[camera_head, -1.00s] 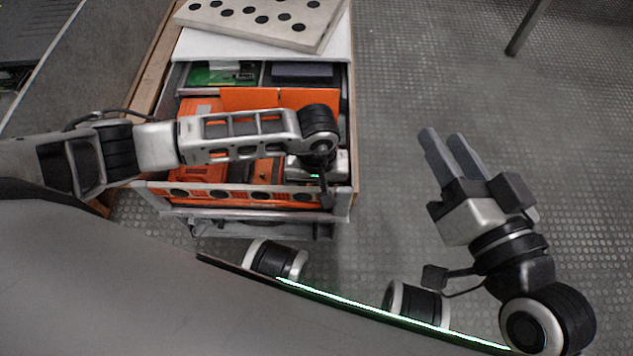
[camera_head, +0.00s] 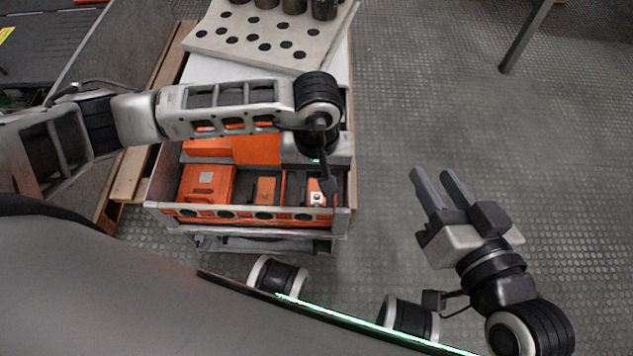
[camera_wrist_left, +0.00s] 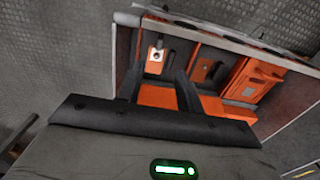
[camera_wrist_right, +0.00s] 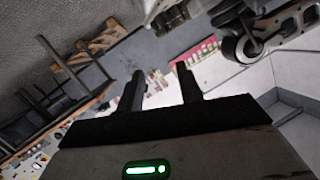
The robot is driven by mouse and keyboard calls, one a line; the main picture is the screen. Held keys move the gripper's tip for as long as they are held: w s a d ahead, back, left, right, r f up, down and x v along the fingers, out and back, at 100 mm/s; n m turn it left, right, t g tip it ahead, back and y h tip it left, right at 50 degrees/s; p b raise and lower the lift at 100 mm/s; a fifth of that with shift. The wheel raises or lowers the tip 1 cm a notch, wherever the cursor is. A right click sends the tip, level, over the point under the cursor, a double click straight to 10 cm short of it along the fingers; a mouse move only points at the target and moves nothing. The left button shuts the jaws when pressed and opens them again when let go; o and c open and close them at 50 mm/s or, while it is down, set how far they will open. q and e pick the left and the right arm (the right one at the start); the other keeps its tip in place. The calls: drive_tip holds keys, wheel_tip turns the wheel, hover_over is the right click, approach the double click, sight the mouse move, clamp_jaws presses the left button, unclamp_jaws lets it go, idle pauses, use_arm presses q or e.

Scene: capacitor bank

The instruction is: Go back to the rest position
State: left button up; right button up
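My left gripper (camera_wrist_left: 158,84) is above the open drawer (camera_head: 343,187), mostly hidden under its wrist in the head view. In the left wrist view its two dark fingers are apart with nothing between them, over the drawer's orange contents. My right gripper (camera_head: 442,182) is out over the bare floor to the right of the drawer, pointing up and away in the head view. Its two grey fingers are apart and empty, as the right wrist view (camera_wrist_right: 160,86) also shows.
The drawer holds orange boxes (camera_head: 206,184). A light board with black holes (camera_head: 262,40) lies on top of the cabinet, dark cylinders (camera_head: 324,8) at its back. A wooden pallet (camera_head: 130,173) is at left. A metal leg (camera_head: 524,38) stands at upper right. The floor (camera_head: 560,160) at right is clear.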

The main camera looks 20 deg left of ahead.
use_arm(q)
drive_tip(key=shift+r, duration=1.5)
use_arm(e)
drive_tip(key=shift+d, duration=0.1)
drive_tip(key=shift+f+h, duration=0.1)
drive_tip(key=shift+h, duration=0.2)
